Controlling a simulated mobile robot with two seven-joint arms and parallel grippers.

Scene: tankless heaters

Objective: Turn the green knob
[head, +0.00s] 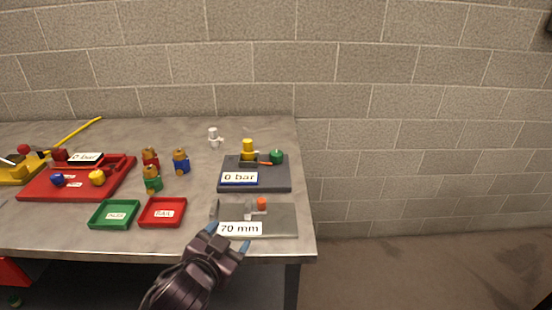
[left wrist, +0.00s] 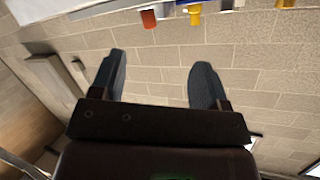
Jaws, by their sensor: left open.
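The green knob (head: 276,157) sits at the right of a dark grey board (head: 268,183) with a yellow part (head: 248,149), an orange lever and a "0 bar" label. My left gripper (head: 229,237) is at the table's front edge, in front of and to the left of the green knob and apart from it. Its two blue-grey fingers are spread with nothing between them; the open fingers also show in the left wrist view (left wrist: 160,68). I cannot make out the green knob in the left wrist view. My right gripper is not in view.
A grey board (head: 280,219) labelled "70 mm" with an orange knob (head: 262,203) lies beside the gripper. Green (head: 92,222) and red (head: 146,222) trays, several small valves and a red board (head: 120,182) stand to the left. A brick wall (head: 400,100) is behind.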

